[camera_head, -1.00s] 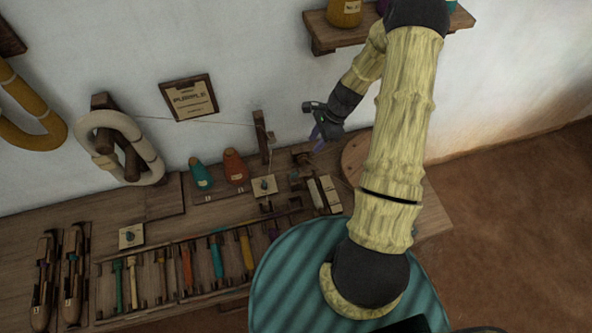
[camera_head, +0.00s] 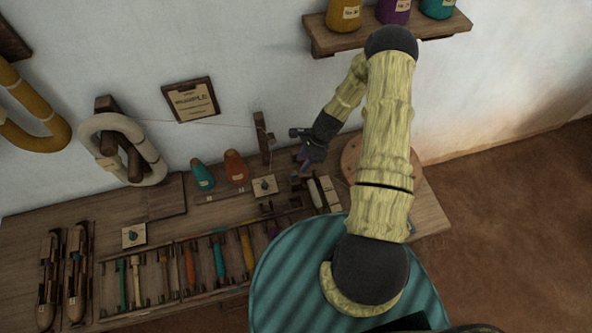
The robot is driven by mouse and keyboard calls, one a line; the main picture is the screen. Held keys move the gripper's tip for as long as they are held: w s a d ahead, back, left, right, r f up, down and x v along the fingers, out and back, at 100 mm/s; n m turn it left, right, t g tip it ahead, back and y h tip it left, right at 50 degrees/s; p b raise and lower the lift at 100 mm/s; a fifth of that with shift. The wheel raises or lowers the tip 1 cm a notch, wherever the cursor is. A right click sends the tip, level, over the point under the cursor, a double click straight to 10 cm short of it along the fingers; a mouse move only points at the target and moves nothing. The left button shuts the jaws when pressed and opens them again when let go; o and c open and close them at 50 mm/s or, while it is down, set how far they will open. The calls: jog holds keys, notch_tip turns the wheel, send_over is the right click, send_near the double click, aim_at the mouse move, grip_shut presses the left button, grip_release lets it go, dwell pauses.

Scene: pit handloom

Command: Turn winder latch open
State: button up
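My gripper (camera_head: 302,168) is low over the right part of the wooden bench, its fingers pointing down at the winder area. It is small and dark, so I cannot tell whether its fingers are apart or closed, or whether they touch anything. A small winder-like wooden fixture with pale parts (camera_head: 324,193) stands just below and right of the fingertips. I cannot make out the latch itself; the gripper covers part of this area. A wooden upright (camera_head: 263,136) with a thread running to it stands to the left of the gripper.
Teal (camera_head: 202,174) and orange (camera_head: 236,167) cones and a pale plate with a knob (camera_head: 264,187) lie left of the gripper. A rack of colored bobbins (camera_head: 190,267) is in front. A round wooden disc (camera_head: 352,160) is to the right. A shelf (camera_head: 330,42) holds jars above.

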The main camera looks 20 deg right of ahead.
aim_at(295, 174)
jog(key=p+x, duration=0.1)
jog(key=x, duration=0.6)
jog(key=shift+a+f, duration=0.1)
jog(key=shift+f, duration=0.1)
jog(key=shift+c, duration=0.4)
grip_shut()
